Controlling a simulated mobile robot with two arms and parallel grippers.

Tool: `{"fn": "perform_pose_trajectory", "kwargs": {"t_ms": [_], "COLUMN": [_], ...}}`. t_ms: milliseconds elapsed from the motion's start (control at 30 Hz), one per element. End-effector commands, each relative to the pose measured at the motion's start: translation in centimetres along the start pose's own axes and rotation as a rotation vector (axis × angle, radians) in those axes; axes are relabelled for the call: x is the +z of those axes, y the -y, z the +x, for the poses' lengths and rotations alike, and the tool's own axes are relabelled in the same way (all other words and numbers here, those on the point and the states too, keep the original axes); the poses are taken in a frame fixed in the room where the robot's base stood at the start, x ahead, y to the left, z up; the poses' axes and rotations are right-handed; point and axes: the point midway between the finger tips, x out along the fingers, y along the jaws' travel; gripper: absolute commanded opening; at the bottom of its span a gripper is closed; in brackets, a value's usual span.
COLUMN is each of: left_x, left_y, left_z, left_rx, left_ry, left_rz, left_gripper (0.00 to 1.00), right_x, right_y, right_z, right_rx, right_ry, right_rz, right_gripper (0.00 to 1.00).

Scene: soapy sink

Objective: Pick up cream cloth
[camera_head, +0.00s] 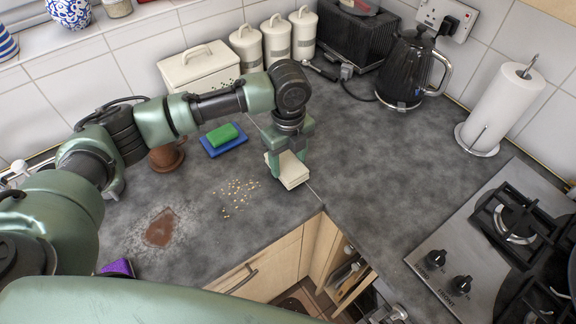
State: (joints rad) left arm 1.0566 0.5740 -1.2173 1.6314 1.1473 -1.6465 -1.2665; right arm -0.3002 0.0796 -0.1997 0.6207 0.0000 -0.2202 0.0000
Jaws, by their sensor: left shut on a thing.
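The cream cloth (292,176) is a small folded pad near the corner of the dark worktop. My left gripper (288,158) points down over it and is shut on it. The fingers hide part of the cloth's top and far side. I cannot tell whether the cloth still touches the worktop. My right gripper is not in view.
Crumbs (238,192) and a brown stain (162,228) lie left on the worktop (370,170). A green sponge (222,133) sits on a blue cloth (226,146). A kettle (408,70), paper roll (505,105) and hob (480,240) stand right. A cupboard (330,250) is open below.

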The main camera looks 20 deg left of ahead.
Motion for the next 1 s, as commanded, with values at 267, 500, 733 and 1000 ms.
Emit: {"fn": "perform_pose_trajectory", "kwargs": {"t_ms": [267,500,733,1000], "left_x": [0.0,0.0,0.1,0.0], "left_y": [0.2,0.1,0.0,0.0], "left_z": [-7.1,-13.6,-17.0,-17.7], "left_rx": [-0.008,-0.004,-0.001,0.001], "left_ry": [0.002,0.002,0.001,-0.001], "left_rz": [0.001,0.001,-0.002,0.0], "left_gripper": [0.19,0.19,0.19,0.19], "right_x": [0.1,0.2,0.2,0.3], "right_y": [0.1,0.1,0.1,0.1], "right_z": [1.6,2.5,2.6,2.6], "right_rx": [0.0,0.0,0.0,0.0], "right_ry": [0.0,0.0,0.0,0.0], "right_rz": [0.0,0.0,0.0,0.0], "right_gripper": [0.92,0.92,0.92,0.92]}}
